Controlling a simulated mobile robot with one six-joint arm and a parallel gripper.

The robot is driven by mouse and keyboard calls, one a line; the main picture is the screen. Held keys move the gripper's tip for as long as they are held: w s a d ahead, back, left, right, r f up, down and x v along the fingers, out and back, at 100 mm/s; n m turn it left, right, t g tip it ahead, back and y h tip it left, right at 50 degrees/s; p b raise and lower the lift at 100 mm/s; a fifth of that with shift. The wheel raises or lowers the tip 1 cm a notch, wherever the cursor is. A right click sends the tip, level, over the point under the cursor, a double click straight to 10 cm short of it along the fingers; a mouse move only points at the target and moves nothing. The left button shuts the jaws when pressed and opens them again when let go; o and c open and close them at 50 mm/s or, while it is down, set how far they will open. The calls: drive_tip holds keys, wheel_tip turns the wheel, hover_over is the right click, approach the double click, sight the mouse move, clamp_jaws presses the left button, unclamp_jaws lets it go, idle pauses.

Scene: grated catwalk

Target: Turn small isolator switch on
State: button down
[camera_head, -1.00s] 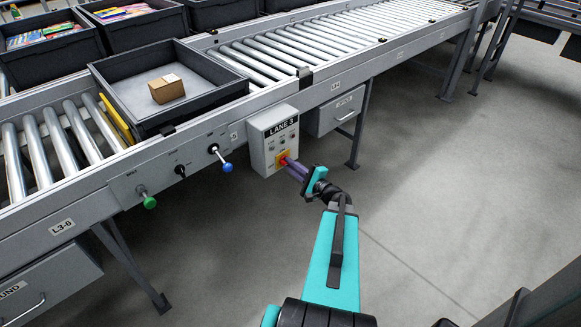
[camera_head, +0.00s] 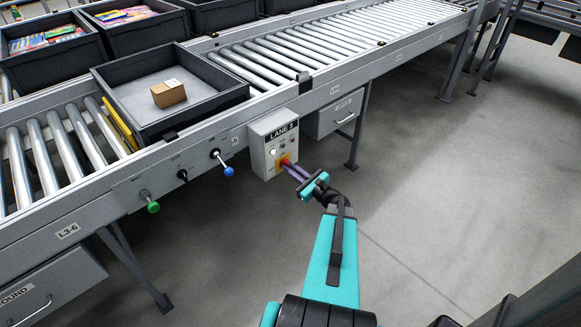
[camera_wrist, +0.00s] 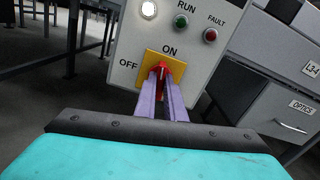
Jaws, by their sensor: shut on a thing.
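The isolator switch is a red handle (camera_wrist: 163,69) on a yellow plate (camera_wrist: 149,62), low on the grey LANE 3 control box (camera_head: 258,148). ON is printed above the plate and OFF to its left. The handle looks upright, pointing towards ON. My gripper (camera_wrist: 164,82) has its two purple fingers shut on the handle, one on each side, hiding its lower part. In the head view my gripper (camera_head: 289,167) reaches the box from the lower right. A white lamp (camera_wrist: 148,9) on the box is lit.
A green RUN lamp (camera_wrist: 181,20) and a red FAULT lamp (camera_wrist: 210,35) sit above the switch. Left of the box, a blue knob (camera_head: 228,171) and a green knob (camera_head: 153,207) stick out below the roller conveyor (camera_head: 300,42). The floor at right is clear.

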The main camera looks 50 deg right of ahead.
drive_tip(key=shift+m+p, duration=0.55)
drive_tip(key=shift+m, duration=0.65)
drive_tip(key=c, duration=1.8)
unclamp_jaws()
drive_tip(key=shift+c, duration=0.2)
drive_tip(key=shift+s, duration=0.15)
drive_tip(key=s+a, duration=0.1)
drive_tip(key=s, duration=1.2)
drive_tip(key=shift+s, duration=0.25)
